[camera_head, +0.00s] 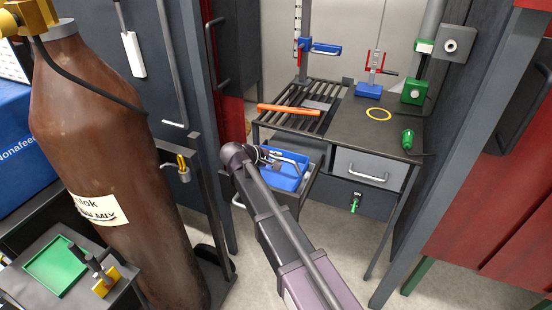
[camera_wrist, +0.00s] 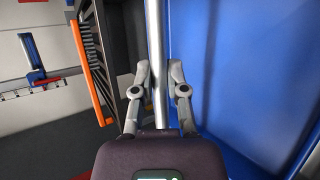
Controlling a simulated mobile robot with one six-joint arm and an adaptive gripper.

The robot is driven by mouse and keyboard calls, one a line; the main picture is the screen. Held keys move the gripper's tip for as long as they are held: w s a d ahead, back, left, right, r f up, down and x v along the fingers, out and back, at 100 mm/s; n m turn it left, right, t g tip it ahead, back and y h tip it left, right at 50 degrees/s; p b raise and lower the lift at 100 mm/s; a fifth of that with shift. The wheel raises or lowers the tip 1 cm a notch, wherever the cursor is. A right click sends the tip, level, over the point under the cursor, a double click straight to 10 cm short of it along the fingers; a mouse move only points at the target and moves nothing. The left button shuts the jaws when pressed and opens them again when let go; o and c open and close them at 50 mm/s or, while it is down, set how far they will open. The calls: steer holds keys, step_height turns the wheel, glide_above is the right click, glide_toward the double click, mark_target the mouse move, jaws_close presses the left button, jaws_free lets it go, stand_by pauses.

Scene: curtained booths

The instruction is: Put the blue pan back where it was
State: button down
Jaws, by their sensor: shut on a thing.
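The blue pan (camera_head: 289,181) is below the slatted table top, in front of my arm's end in the head view. In the wrist view its blue surface (camera_wrist: 262,70) fills the right side. My gripper (camera_head: 268,155) is at the pan's upper left in the head view. In the wrist view my gripper's fingers (camera_wrist: 160,75) are shut on a grey bar (camera_wrist: 155,35) along the pan's edge, seemingly its handle. My wrist hides part of the pan's near side, and its underside is not visible.
A dark open frame (camera_head: 300,200) lies around the pan under the slatted table (camera_head: 325,123). An orange bar (camera_head: 288,109) lies on the slats. A grey drawer (camera_head: 366,169) is to the right. A brown gas cylinder (camera_head: 95,150) stands at left.

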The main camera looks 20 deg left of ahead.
mark_target(276, 176)
steer(key=shift+f+b, duration=1.25)
steer(key=shift+f, duration=0.3)
steer(key=shift+f+b, duration=0.55)
steer(key=c, duration=0.6)
jaws_free()
